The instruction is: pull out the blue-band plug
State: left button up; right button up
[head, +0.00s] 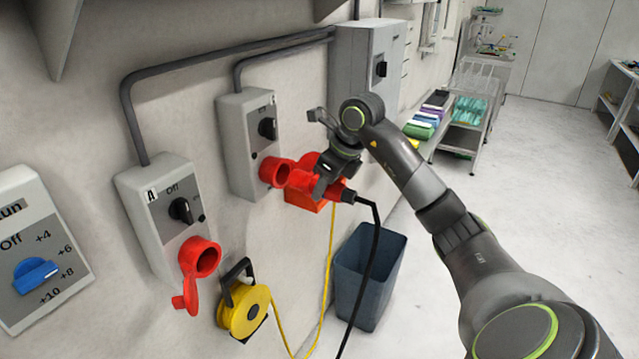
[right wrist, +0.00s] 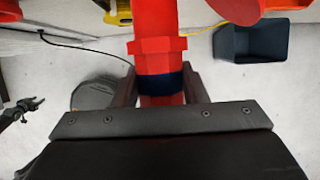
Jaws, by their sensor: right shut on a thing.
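A red plug with a dark blue band (right wrist: 160,85) is between the fingers of my right gripper (right wrist: 160,92) in the right wrist view. In the head view my right gripper (head: 328,182) is shut on this plug, beside the middle switch box (head: 238,120). The plug lines up with the red socket (head: 274,172) under that box; how deep it sits is hidden. A black cable (head: 376,235) hangs from the plug's rear. A small dark gripper, seemingly my left one (right wrist: 32,105), shows at the left of the right wrist view; its jaws are too small to judge.
The left switch box (head: 160,215) has an empty red socket (head: 203,258) with its flap hanging. A yellow cable reel (head: 243,308) is below. A dark blue bin (head: 370,275) stands on the floor under my arm. Shelves stand at the back; the floor on the right is clear.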

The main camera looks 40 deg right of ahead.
aim_at(343, 188)
jog(key=shift+s+d+b, duration=0.15)
jog(key=shift+s+d, duration=0.1)
jog(key=shift+s, duration=0.4)
jog(key=shift+s+d+b, duration=0.15)
jog(key=shift+s+d, duration=0.1)
jog(key=shift+s, duration=0.35)
jog(key=shift+s+d+b, duration=0.15)
jog(key=shift+s+d, duration=0.1)
jog(key=shift+s, duration=0.4)
